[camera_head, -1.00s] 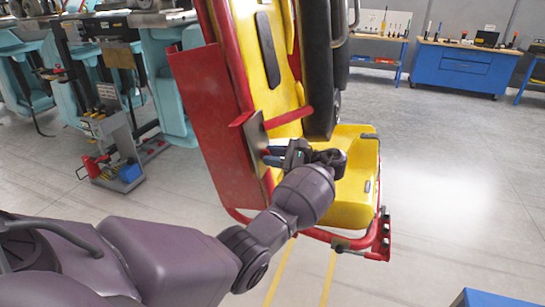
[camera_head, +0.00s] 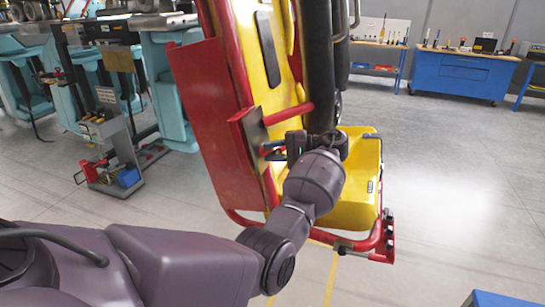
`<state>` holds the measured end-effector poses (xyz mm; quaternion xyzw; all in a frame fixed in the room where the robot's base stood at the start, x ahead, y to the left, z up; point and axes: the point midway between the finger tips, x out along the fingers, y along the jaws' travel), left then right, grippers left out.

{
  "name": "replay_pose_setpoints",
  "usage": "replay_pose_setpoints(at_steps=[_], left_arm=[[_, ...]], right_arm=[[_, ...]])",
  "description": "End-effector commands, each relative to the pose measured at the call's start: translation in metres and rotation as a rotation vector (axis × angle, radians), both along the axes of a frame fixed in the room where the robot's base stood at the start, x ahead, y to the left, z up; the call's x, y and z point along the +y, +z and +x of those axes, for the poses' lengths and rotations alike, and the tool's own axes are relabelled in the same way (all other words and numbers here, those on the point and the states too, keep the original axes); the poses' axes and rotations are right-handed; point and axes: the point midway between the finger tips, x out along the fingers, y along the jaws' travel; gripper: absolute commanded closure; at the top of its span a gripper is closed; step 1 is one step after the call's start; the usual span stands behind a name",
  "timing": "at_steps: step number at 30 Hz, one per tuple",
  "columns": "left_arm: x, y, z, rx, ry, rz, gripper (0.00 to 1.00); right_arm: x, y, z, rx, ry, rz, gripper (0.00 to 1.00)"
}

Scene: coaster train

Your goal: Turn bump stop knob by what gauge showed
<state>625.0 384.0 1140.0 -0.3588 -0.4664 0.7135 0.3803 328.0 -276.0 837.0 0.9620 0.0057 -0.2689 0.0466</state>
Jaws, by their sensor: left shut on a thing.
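A yellow seat carriage with a red tube frame (camera_head: 312,108) fills the middle of the head view. A dark plate (camera_head: 251,140) is fixed upright on its near left side, beside a large red panel (camera_head: 208,120). My left gripper (camera_head: 271,152) is at this plate, its fingers pointing left towards it. It is shut on a small part at the plate, seemingly the bump stop knob, which the fingers hide. No knob marking or gauge reading can be made out. My right gripper is not in view.
A tool cart (camera_head: 118,150) stands at left. A blue workbench (camera_head: 462,76) is at the back right.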

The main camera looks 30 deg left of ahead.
Motion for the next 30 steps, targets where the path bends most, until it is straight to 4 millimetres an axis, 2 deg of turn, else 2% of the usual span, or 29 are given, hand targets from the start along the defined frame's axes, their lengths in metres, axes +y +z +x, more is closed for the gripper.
replay_pose_setpoints(at_steps=[6,15,22,30], left_arm=[[-0.002,-0.002,0.001,-0.181,0.042,0.041,0.99],[-0.002,0.000,0.000,-0.359,0.086,0.085,0.99],[-0.002,0.001,0.000,-0.429,0.102,0.101,0.99],[-0.002,0.002,0.000,-0.450,0.106,0.107,0.99]], right_arm=[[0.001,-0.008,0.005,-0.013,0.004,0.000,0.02],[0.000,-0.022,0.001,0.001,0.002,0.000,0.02],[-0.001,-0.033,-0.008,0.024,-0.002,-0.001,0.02],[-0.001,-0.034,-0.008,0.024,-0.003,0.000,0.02]])
